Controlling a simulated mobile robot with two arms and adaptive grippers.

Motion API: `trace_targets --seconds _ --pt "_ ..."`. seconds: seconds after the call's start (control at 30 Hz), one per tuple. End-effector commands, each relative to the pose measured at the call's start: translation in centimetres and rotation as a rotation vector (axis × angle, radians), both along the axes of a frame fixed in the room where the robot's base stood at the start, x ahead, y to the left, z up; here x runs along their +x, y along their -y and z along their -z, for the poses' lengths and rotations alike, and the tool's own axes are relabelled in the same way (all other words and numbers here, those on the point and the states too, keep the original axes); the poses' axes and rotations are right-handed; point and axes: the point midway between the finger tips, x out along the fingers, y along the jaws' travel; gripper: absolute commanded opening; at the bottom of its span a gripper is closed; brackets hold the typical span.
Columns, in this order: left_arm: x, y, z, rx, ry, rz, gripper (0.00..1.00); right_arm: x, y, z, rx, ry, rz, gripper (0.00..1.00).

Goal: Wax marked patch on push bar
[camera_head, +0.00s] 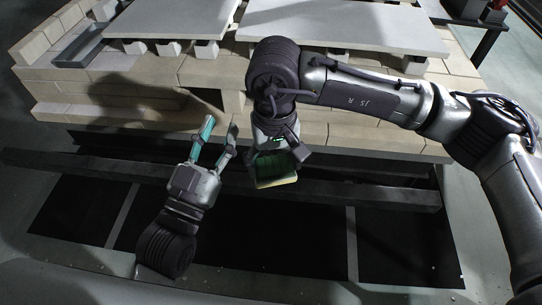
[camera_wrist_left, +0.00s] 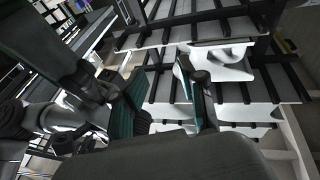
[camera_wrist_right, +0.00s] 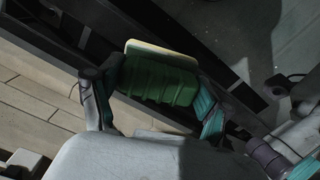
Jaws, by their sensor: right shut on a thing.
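The push bar (camera_head: 345,192) is a long dark beam running across the front of the kiln car. I cannot make out a marked patch on it. My right gripper (camera_head: 275,155) is shut on a ribbed green applicator with a pale cream pad (camera_head: 278,182), held over the bar's middle. In the right wrist view the green applicator (camera_wrist_right: 158,80) sits between both fingers, its cream pad (camera_wrist_right: 160,54) facing away from the palm. Whether the pad touches the bar is unclear. My left gripper (camera_head: 218,137) is empty, fingers apart, left of the applicator and above the bar.
The kiln car's pale brick base (camera_head: 110,105) stands just behind the bar, with white slabs (camera_head: 345,25) on top. A grey tray (camera_head: 82,48) lies at its left corner. Dark floor panels (camera_head: 250,240) lie in front of the bar.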

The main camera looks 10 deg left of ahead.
Motion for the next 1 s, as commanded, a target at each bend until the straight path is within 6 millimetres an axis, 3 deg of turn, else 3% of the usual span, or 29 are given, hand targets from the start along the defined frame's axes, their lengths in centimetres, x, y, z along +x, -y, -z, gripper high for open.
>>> trace_targets --seconds 0.03,0.07,0.17,0.53,1.0 --pt "-0.3 -0.3 -2.7 -0.015 0.068 -0.007 0.40 0.2 0.2 -0.3 0.005 0.006 0.002 0.11" --pt "-0.3 -0.4 -3.2 -0.018 0.087 -0.009 0.40 0.2 0.4 -0.3 0.005 0.007 0.002 0.11" --pt "-0.3 0.0 -2.4 -0.022 0.103 -0.001 0.40 0.2 1.2 -0.4 0.008 0.009 0.004 0.11" --pt "-1.8 0.1 -5.0 -0.066 0.275 0.010 0.40 0.2 4.3 -0.8 0.012 0.013 0.004 0.11" --pt "-2.1 0.1 -5.5 -0.074 0.305 0.012 0.40 0.2 4.8 -0.9 0.013 0.013 0.003 0.11"
